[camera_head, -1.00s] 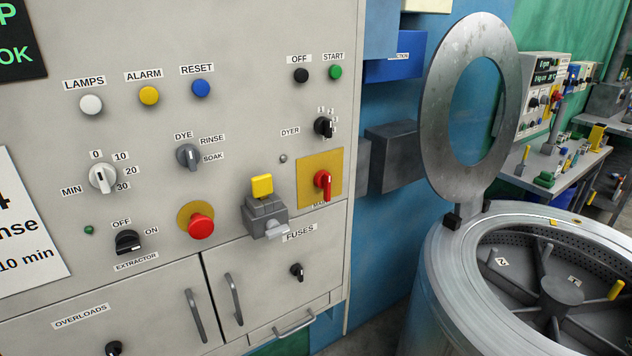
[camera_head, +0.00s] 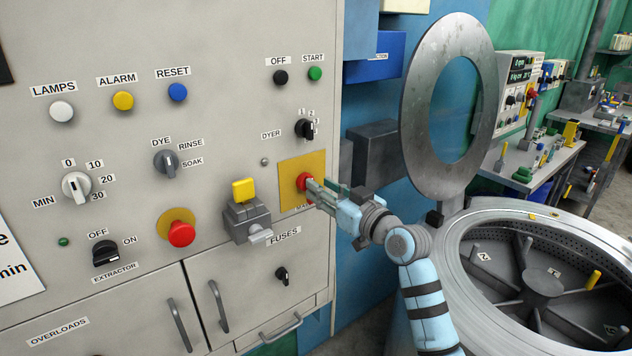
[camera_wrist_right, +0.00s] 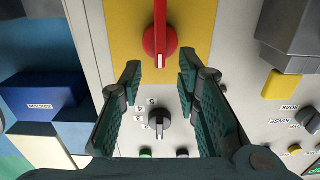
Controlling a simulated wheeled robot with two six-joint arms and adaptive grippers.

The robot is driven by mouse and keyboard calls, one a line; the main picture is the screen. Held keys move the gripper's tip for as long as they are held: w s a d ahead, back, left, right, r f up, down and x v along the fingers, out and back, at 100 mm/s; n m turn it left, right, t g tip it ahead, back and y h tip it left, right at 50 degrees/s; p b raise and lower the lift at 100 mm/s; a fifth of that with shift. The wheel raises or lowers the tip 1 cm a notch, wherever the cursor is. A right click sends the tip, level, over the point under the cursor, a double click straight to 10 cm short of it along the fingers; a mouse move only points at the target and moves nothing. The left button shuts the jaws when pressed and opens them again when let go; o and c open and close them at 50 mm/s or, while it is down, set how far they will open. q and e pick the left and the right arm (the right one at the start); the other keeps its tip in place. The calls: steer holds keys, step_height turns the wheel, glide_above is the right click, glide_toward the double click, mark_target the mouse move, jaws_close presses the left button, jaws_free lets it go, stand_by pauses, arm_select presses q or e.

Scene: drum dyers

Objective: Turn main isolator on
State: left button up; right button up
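The main isolator is a red rotary handle (camera_head: 303,182) on a yellow plate (camera_head: 290,202) at the cabinet's right edge. Its label is mostly hidden behind my right gripper (camera_head: 312,188), which points at the handle from the right. In the right wrist view the red handle (camera_wrist_right: 160,35) stands in line with the gap between the fingertips, near the top of the picture. The fingers of my right gripper (camera_wrist_right: 160,78) are spread on either side, with nothing between them. They appear close to the handle but not closed on it. My left gripper is not in view.
The numbered dyer knob (camera_head: 305,129) sits above the plate and shows below the handle in the wrist view. A grey fuse switch with a yellow block (camera_head: 243,188) and a red stop button (camera_head: 181,234) are to the left. A drum (camera_head: 455,255) with raised lid stands right.

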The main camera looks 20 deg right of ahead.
mark_target(304, 181)
steer(key=x, duration=0.3)
steer(key=shift+c, duration=0.2)
steer(key=shift+a, duration=0.1)
jaws_close()
